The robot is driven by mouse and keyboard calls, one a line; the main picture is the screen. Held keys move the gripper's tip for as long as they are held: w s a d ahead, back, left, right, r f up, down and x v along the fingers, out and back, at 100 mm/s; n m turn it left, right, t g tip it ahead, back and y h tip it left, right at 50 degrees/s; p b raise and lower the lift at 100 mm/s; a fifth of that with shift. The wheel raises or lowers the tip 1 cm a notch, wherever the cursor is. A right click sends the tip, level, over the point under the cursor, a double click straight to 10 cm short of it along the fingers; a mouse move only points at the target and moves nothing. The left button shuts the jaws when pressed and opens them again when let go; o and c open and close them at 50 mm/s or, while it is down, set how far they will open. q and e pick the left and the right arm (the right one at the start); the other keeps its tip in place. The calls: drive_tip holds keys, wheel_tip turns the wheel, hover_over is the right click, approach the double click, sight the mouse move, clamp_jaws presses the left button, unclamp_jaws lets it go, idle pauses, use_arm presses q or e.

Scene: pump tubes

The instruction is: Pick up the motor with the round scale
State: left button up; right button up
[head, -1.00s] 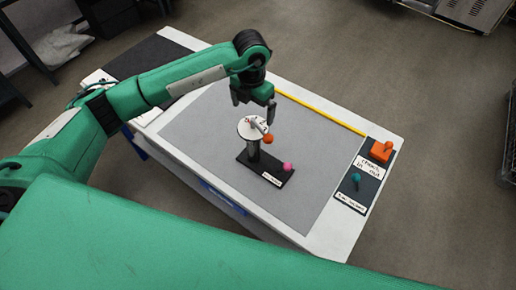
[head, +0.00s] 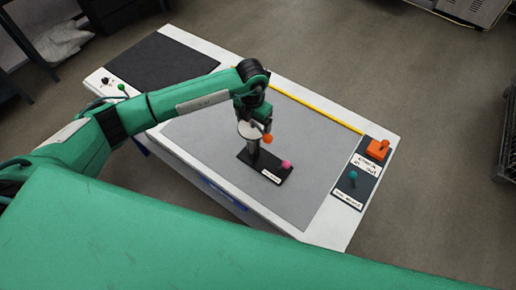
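The motor with the round scale stands on the grey mat (head: 210,140) near its middle. It has a white round disc (head: 246,131) on a silver post (head: 253,150), a black base plate (head: 249,160) with a small white label, an orange ball (head: 267,139) at the disc's edge and a pink ball (head: 286,163) at the base's right end. My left gripper (head: 254,120) points down right over the disc and hides part of it. Its fingers look apart; whether they touch the motor I cannot tell. My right gripper is out of view.
A black panel (head: 160,62) lies at the table's back left. A yellow strip (head: 315,110) runs along the far edge. At the right are an orange switch block (head: 377,149) and a teal knob (head: 352,175) on a dark plate. The mat around the motor is clear.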

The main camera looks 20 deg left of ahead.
use_arm(q)
drive_tip(key=c, duration=1.1)
drive_tip(key=shift+w, duration=0.1)
drive_tip(key=shift+c, duration=1.3)
drive_tip(key=shift+r, duration=0.2)
